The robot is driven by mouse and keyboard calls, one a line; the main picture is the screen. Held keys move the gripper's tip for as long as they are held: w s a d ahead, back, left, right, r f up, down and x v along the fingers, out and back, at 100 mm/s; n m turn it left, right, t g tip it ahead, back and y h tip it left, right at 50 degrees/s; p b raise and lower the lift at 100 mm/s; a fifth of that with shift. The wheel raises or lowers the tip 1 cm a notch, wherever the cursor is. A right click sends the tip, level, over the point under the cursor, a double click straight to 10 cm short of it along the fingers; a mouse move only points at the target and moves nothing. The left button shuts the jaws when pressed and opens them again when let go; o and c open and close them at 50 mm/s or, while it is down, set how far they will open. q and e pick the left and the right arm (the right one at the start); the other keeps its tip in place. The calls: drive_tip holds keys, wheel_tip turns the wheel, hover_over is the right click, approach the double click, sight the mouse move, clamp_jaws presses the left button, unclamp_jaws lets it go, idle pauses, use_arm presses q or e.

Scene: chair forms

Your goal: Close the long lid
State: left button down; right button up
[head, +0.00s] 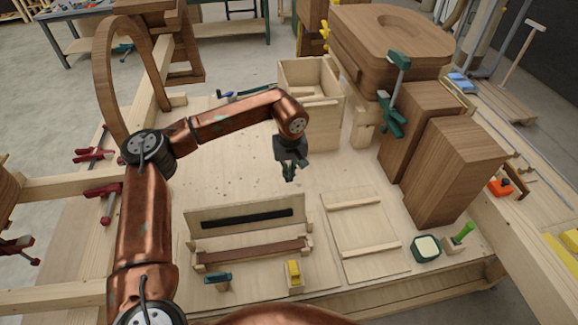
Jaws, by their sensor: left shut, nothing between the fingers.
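A long, low wooden box (250,253) with a brown front strip sits on the bench near the front. A long pale panel (215,213) bearing a black strip stands raised along its back; it looks like the long lid, standing open. My left gripper (289,176) is shut and empty, pointing down above the bench, behind and to the upper right of the raised panel. It looks apart from the panel. My right gripper is not in view.
A flat board with two battens (362,233) lies right of the box. A blue-handled tool (218,278) and a yellow item (294,270) are in front. Tall brown blocks (455,170) stand right. An open wooden crate (325,110) stands behind the gripper.

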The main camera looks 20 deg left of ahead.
use_arm(q)
drive_tip(key=s+d+f+p, duration=0.1)
drive_tip(key=s+d+f, duration=0.1)
drive_tip(key=s, duration=0.1)
drive_tip(key=shift+p, duration=0.35)
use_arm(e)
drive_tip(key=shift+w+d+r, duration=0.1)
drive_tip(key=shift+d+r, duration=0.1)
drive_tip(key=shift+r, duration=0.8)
use_arm(q)
drive_tip(key=shift+s+d, duration=0.1)
drive_tip(key=shift+d, duration=0.05)
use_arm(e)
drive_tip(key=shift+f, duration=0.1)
